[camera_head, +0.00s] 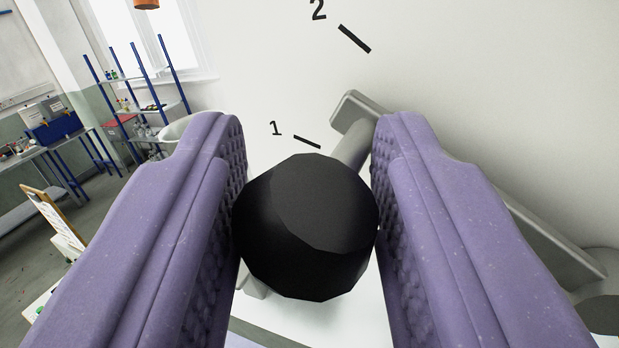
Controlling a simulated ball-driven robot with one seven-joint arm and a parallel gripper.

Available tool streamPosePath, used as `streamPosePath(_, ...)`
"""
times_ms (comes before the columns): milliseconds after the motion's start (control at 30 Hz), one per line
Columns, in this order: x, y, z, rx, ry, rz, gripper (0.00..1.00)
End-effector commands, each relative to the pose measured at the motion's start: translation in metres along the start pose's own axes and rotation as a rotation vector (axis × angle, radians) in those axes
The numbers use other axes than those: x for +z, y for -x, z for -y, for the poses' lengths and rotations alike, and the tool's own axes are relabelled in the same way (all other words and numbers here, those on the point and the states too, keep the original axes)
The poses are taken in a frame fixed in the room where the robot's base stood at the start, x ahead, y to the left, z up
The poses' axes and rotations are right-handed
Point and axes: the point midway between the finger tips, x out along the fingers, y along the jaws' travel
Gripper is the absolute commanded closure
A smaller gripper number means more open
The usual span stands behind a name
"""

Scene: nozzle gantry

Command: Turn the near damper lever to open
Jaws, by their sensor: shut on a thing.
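My gripper (307,228) shows as two purple padded fingers on either side of a black faceted knob (310,225). Both fingers touch the knob, so the gripper is shut on it. The knob sits on the end of a grey damper lever (351,145). The lever's flat bar shows past the right finger and runs down to the lower right (560,240). Its middle is hidden behind the right finger. Behind it, a pale panel (450,70) carries a mark "1" (276,128) and a mark "2" (318,9), each with a black tick. The lever's end lies near mark 1.
At the left are a blue-legged shelf rack (135,75), a bench with a blue box (52,130), and a window (160,35). A tilted board (50,212) stands on the floor at lower left. A dark round part (602,315) shows at the lower right edge.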

Motion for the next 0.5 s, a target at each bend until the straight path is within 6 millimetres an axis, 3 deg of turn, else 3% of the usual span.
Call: streamPosePath(500, -0.036, 0.016, -0.034, 0.007, -0.440, -0.212, 1.00)
